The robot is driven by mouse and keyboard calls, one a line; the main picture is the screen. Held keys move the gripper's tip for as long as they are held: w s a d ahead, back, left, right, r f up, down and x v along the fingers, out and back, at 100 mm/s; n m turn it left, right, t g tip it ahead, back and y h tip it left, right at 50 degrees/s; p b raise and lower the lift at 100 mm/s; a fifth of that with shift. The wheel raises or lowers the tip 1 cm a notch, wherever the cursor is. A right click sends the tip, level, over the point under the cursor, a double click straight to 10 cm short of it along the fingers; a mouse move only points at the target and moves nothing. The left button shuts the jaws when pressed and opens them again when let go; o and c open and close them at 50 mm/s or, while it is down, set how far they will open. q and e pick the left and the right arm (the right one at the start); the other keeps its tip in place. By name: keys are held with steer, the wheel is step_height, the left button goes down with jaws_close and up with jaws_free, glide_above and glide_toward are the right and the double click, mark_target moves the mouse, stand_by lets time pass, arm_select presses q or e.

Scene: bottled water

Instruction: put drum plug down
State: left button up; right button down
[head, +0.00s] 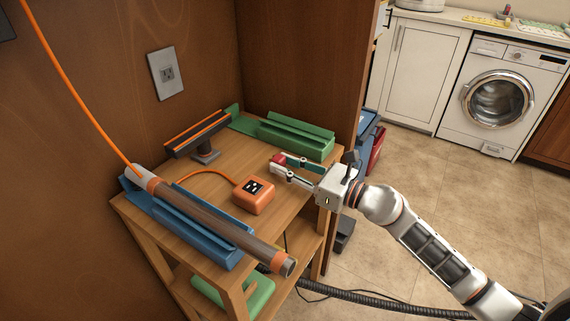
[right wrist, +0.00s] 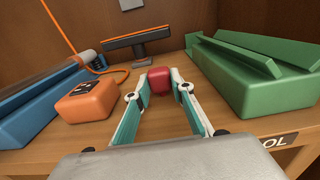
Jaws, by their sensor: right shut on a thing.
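The drum plug appears to be the small red block (right wrist: 160,81) between my right fingertips; it also shows in the head view (head: 277,159), partly hidden by the fingers. My right gripper (right wrist: 160,86) is shut on it. In the head view my right gripper (head: 282,164) reaches in from the right over the wooden table (head: 219,160), between the orange socket box and the green cradle. The plug is low over the table, but I cannot tell whether it touches the top. My left gripper is not in view.
A blue cradle (head: 205,249) holds a long brown tube (head: 215,219) along the left side. An orange socket box (head: 254,195) with a cord sits mid-table. A green cradle (head: 297,143) and a black-and-orange bar on a stand (head: 197,134) stand behind. A wall outlet (head: 164,73) is above.

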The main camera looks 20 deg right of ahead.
steer(key=shift+f, duration=0.45)
steer(key=c, duration=1.7)
jaws_free()
steer(key=shift+r, duration=0.1)
